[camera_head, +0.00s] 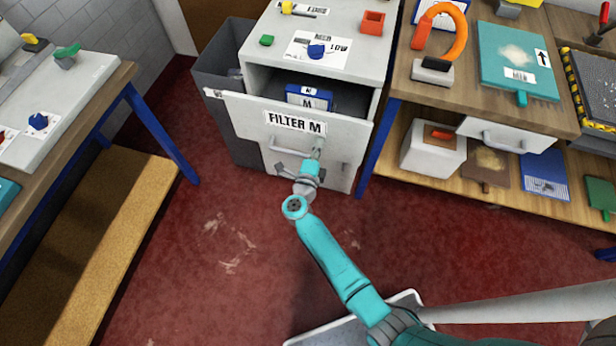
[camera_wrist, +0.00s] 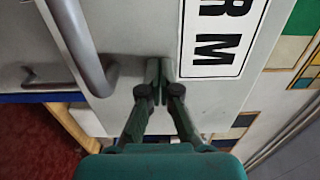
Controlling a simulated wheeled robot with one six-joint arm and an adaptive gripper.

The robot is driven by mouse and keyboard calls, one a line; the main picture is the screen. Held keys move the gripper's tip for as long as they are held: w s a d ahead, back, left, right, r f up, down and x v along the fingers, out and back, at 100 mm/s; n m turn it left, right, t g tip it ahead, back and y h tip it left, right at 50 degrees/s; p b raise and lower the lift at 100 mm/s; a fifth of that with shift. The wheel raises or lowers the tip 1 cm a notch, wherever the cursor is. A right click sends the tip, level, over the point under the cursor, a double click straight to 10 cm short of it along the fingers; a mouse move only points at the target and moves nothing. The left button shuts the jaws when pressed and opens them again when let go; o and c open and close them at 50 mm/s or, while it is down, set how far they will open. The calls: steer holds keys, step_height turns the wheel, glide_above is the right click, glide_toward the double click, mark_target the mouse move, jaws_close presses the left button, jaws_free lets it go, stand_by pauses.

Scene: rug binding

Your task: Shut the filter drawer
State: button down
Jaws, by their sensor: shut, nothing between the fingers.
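The filter drawer (camera_head: 240,108) is open, standing out from the white cabinet. Its white front carries a "FILTER M" label (camera_head: 295,121) and a grey bar handle (camera_head: 290,153). A blue box marked M (camera_head: 308,97) sits inside. My gripper (camera_head: 316,150) is shut and empty, at the right part of the drawer front, below the label. In the wrist view, my closed fingertips (camera_wrist: 159,72) point at the drawer front (camera_wrist: 135,30), between the handle (camera_wrist: 78,45) and the label (camera_wrist: 222,38). I cannot tell whether they touch the panel.
The cabinet top (camera_head: 345,70) holds an orange block, a green piece and a blue knob. A wooden bench (camera_head: 560,110) stands right, with another pulled-out drawer (camera_head: 505,135). A workbench (camera_head: 60,125) is on the left. The red floor (camera_head: 215,240) before the cabinet is clear.

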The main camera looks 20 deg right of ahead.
steer(key=x, duration=1.2)
steer(key=shift+w+d, duration=0.1)
steer(key=shift+w, duration=0.1)
steer(key=shift+w+d+r, duration=0.1)
steer(key=shift+w+d, duration=0.05)
steer(key=shift+w, duration=0.05)
steer(key=shift+r, duration=0.1)
steer(key=v, duration=1.2)
steer(key=shift+s+f, duration=0.15)
steer(key=shift+f, duration=0.1)
steer(key=shift+s, duration=0.1)
